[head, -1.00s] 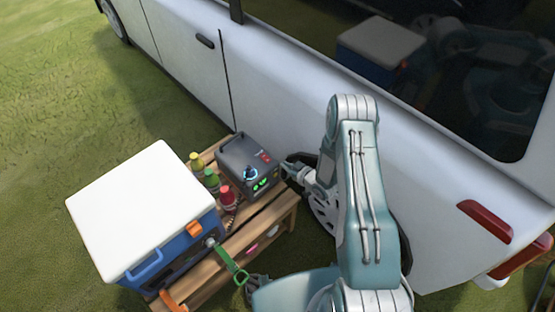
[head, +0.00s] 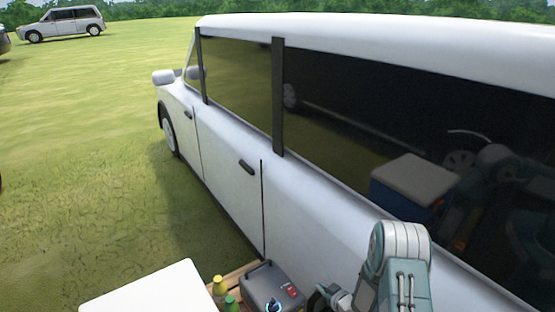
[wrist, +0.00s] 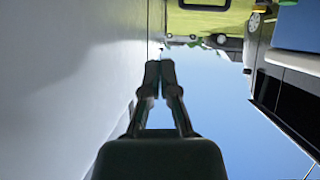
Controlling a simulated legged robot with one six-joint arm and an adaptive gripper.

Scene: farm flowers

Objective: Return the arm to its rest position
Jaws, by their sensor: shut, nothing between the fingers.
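My gripper (wrist: 160,68) shows in the wrist view with its two dark fingers brought together at the tips and nothing between them. My arm (head: 395,265) rises at the lower right of the head view, folded with its elbow up, close beside the white car. The hand end is only partly visible low in the head view, just right of the grey box. The wrist view appears turned sideways, with a pale surface filling its left side, close to the fingers.
The white car (head: 225,155) stands along my right. A grey box (head: 272,285), green-and-yellow bottles (head: 219,287) and a white cooler lid (head: 150,290) sit at the bottom edge on a wooden table. Open grass (head: 80,170) lies left; another car (head: 62,23) is far off.

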